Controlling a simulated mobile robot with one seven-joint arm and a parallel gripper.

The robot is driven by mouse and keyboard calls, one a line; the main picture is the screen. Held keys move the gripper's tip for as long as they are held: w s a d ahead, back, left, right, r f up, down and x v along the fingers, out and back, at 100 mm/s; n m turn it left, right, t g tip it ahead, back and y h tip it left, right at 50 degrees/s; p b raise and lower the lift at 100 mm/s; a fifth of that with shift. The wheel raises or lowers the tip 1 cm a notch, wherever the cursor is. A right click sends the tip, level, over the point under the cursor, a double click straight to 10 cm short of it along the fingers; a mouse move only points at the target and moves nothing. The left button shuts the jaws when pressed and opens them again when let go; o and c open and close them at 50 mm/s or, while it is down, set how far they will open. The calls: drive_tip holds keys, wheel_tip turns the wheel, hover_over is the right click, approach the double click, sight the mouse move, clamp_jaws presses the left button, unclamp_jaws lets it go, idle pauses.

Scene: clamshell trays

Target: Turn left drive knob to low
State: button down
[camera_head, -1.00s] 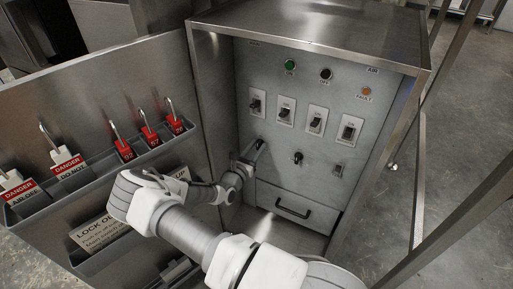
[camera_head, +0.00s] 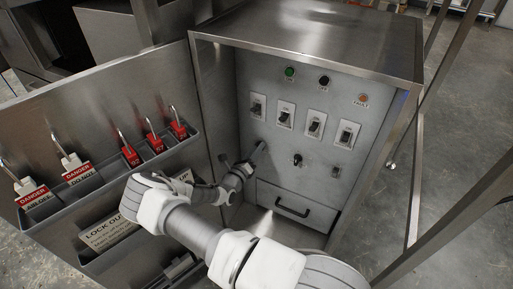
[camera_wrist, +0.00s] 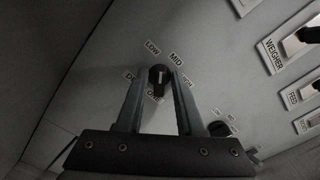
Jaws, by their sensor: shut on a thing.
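The left drive knob (camera_wrist: 158,77) is a dark round knob with a pale pointer line on the grey panel. In the wrist view, LOW, MID and HIGH labels surround its upper side, with a DRIVE label below. The pointer runs roughly upward, toward the LOW and MID side; the exact setting is hard to tell. My gripper (camera_wrist: 161,82) has one finger on each side of the knob and is shut on it. In the head view my gripper (camera_head: 256,156) reaches the panel's left part and hides this knob.
A second knob (camera_head: 297,159) sits to the right, with several switches (camera_head: 315,124) above. A drawer handle (camera_head: 292,209) is below. The open door (camera_head: 110,90) with red padlocks (camera_head: 130,155) stands left of my arm. The cabinet's right wall (camera_head: 375,150) bounds the panel.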

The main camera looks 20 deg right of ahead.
drive_tip(key=shift+f+n, duration=0.1)
drive_tip(key=shift+n, duration=0.9)
drive_tip(key=c, duration=0.8)
unclamp_jaws()
drive_tip(key=shift+c, duration=0.2)
